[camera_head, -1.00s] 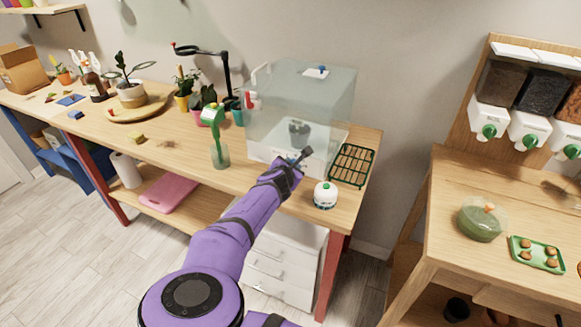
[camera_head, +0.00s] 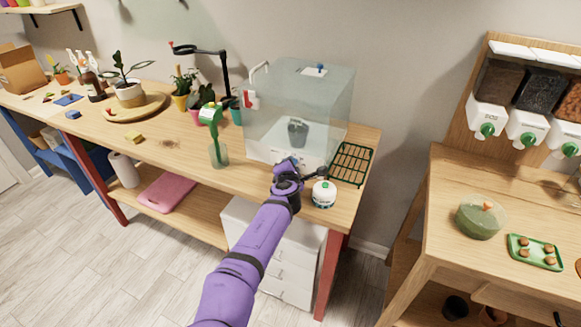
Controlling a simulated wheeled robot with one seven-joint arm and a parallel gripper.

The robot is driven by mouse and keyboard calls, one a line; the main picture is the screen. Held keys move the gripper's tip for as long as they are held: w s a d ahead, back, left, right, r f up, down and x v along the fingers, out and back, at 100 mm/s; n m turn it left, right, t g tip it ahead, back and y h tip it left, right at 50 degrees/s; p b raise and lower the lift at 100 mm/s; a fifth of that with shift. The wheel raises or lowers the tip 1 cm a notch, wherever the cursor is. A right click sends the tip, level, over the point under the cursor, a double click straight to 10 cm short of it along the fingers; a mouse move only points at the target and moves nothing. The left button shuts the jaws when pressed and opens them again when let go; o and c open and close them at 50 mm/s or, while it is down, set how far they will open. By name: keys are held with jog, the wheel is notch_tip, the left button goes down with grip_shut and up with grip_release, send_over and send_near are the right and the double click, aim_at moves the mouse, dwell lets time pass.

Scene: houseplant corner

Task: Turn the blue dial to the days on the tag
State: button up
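A small blue knob (camera_head: 320,68) stands on a white plate on top of the clear box (camera_head: 290,110). It is the only blue dial-like part I can make out, and its markings are too small to read. A white round device (camera_head: 324,192) with a dark green band sits at the table's front right. No tag with readable days shows. My gripper (camera_head: 321,174) is dark and points right, in front of the box's white base and just above and behind the round device in the picture. Its fingers are too small to tell open from shut.
A dark green wire rack (camera_head: 351,164) lies right of the box. A green object in a glass (camera_head: 218,153) stands left of it. Potted plants and a black lamp (camera_head: 226,75) stand behind. The table's left front is mostly clear.

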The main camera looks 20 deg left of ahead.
dwell(0.3)
jog(key=o, duration=0.9)
jog(key=shift+s, duration=0.1)
